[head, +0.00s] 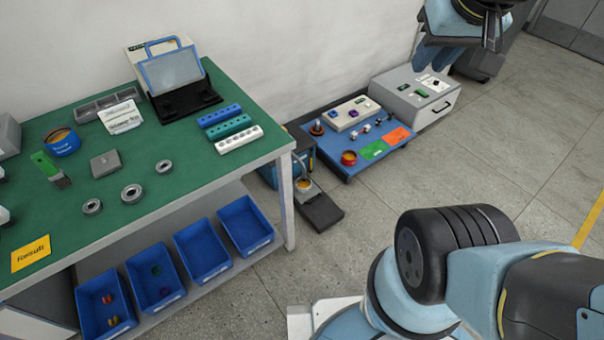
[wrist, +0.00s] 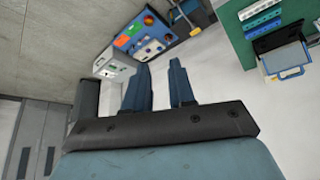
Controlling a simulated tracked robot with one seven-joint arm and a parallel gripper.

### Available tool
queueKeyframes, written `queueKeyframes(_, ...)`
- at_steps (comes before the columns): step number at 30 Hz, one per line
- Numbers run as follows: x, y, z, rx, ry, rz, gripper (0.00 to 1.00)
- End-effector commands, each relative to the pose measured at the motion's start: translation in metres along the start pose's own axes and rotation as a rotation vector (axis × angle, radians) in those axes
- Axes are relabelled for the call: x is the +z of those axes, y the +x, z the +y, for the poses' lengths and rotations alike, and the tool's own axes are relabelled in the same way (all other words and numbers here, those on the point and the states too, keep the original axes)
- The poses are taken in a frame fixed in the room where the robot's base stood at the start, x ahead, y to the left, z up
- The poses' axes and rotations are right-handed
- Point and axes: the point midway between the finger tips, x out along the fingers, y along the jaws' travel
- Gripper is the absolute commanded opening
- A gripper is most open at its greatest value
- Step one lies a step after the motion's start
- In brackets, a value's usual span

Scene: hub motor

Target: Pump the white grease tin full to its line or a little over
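The white grease tin (head: 304,188) appears to be the small pale tin with orange-yellow grease, low beside the table's right end. It stands in front of a blue and dark box-like unit (head: 300,150), apparently the pump. Its fill line is too small to make out. A black pedal-like plate (head: 323,213) lies on the floor in front of it. My gripper (head: 440,60) is high at the upper right, far from the tin. In the wrist view my gripper (wrist: 160,68) has its two blue fingers apart, with nothing between them.
A blue tin (head: 62,145) of grease stands on the green table (head: 190,165). A red tin (head: 349,158) sits on a low blue platform (head: 385,148). A grey case (head: 425,105) stands behind. Blue bins (head: 202,250) line the lower shelf. The central floor (head: 365,205) is clear.

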Motion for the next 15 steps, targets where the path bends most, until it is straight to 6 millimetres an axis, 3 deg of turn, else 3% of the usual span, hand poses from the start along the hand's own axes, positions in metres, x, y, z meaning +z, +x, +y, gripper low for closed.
queueKeyframes(7, 0.0, 0.0, 0.0, 0.0, 0.0, 0.0, 0.0)
queueKeyframes(15, 0.0, 0.0, 0.0, 0.0, 0.0, 0.0, 0.0)
